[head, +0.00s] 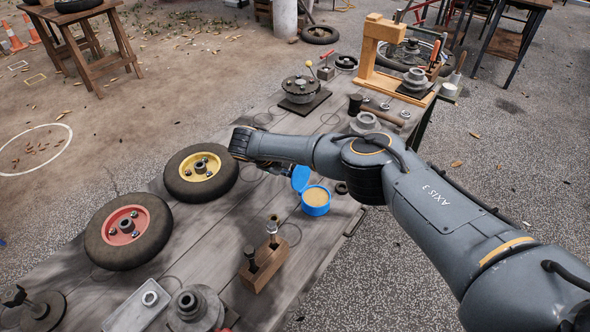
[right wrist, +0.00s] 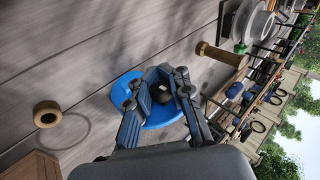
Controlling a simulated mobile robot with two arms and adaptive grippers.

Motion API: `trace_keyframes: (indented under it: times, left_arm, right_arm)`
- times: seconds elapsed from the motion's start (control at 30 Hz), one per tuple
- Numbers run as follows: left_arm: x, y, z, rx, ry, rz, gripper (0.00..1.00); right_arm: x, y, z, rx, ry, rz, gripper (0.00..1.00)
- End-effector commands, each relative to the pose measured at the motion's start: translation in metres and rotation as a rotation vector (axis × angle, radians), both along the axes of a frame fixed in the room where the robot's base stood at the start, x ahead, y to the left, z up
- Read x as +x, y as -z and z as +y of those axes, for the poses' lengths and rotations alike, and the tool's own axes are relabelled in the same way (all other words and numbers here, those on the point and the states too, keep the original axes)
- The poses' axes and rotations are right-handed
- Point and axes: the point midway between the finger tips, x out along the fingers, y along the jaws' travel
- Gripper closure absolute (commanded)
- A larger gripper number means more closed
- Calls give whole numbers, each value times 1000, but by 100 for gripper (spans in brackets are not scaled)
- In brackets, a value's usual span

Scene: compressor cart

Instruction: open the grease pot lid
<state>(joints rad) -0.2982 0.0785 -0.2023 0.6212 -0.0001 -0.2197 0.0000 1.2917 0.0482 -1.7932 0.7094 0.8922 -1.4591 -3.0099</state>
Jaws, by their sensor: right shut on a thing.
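The blue grease pot (head: 316,209) stands on the wooden bench in the head view, with tan grease showing inside. Its blue lid (head: 300,178) is tipped up on the pot's left side, so the pot is open. My right arm reaches over the bench from the right, and its gripper is mostly hidden behind the wrist in the head view. In the right wrist view my right gripper (right wrist: 166,82) is shut on the lid, with blue (right wrist: 125,90) showing around its fingers. The exact contact is hidden. My left gripper is not in view.
A yellow-hubbed wheel (head: 187,185) and a red-hubbed wheel (head: 105,240) lie left of the pot. A wooden block with upright tools (head: 264,268) stands in front. A mallet (head: 378,110) and a wooden press (head: 372,45) are farther back.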

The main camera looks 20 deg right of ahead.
Motion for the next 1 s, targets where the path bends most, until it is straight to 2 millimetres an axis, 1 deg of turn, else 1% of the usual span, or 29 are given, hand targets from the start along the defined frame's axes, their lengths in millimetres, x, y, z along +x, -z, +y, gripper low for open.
trace_keyframes:
  times: [0.03,0.3,0.33,0.4,0.47,0.8,0.87,0.97,1.0]
  left_arm:
    - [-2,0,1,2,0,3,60]
    - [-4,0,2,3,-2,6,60]
    - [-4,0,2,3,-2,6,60]
    - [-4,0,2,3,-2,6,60]
    - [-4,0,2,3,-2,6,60]
    - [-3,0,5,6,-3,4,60]
    - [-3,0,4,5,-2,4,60]
    - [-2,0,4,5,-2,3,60]
    - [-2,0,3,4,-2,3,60]
  right_arm:
    - [3,-5,7,8,-13,-10,100]
    - [4,-6,8,8,-14,-12,100]
    - [4,-6,8,8,-15,-13,83]
    - [4,-6,8,7,-14,-12,68]
    - [3,-5,7,6,-13,-11,58]
    - [1,-4,4,3,-7,-6,58]
    - [0,-8,7,3,-7,-6,58]
    - [-3,-18,16,4,-9,-6,58]
    - [-5,-25,20,5,-9,-7,58]
